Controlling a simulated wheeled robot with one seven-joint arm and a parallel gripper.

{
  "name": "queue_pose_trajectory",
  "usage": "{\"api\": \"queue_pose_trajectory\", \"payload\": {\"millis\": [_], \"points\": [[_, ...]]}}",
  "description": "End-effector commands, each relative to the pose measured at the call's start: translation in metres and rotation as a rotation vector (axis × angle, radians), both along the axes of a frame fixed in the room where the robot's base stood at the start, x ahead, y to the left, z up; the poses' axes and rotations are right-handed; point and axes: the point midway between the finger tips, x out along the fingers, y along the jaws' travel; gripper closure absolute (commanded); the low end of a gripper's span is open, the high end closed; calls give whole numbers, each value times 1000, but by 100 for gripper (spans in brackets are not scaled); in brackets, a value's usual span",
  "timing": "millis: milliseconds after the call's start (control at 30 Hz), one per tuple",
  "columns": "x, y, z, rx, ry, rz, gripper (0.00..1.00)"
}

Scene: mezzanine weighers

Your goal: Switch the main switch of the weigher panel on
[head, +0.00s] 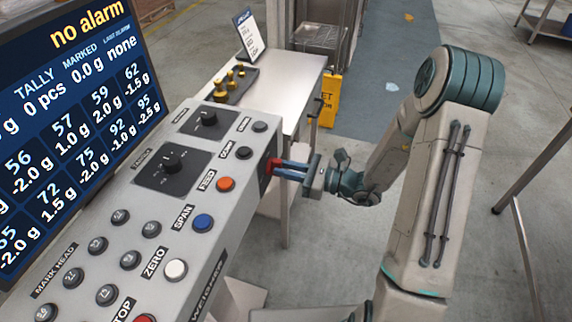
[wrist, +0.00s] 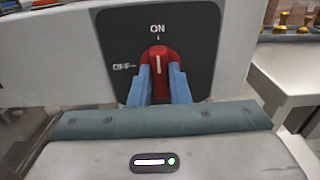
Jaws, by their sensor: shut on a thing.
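The weigher panel (head: 196,240) is a grey sloped console with knobs and buttons. Its main switch (wrist: 158,57) is a red rotary handle on a black plate on the panel's side, marked ON at the top and OFF at the left. The white line on the handle points up at ON. My gripper (wrist: 158,76) is shut on the red handle, its blue fingers on either side of it. In the head view my gripper (head: 275,168) reaches the panel's right side from the right, and the red switch (head: 270,165) is partly hidden by the fingers.
A screen (head: 70,120) showing "no alarm" and weights stands at the left. A metal table (head: 285,80) with brass weights (head: 233,82) and a sign (head: 248,38) is behind the panel. A yellow floor sign (head: 330,100) stands beyond. Open floor lies behind my arm.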

Motion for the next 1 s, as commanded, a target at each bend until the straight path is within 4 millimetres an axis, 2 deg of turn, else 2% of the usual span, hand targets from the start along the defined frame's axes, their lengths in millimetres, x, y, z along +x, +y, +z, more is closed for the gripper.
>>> {"api": "queue_pose_trajectory", "payload": {"millis": [567,600,667,1000], "points": [[1,-1,0,15,34,-2,100],[1,-1,0,15,34,-2,78],[1,0,0,13,33,-2,62],[0,-2,0,12,34,-1,62]]}}
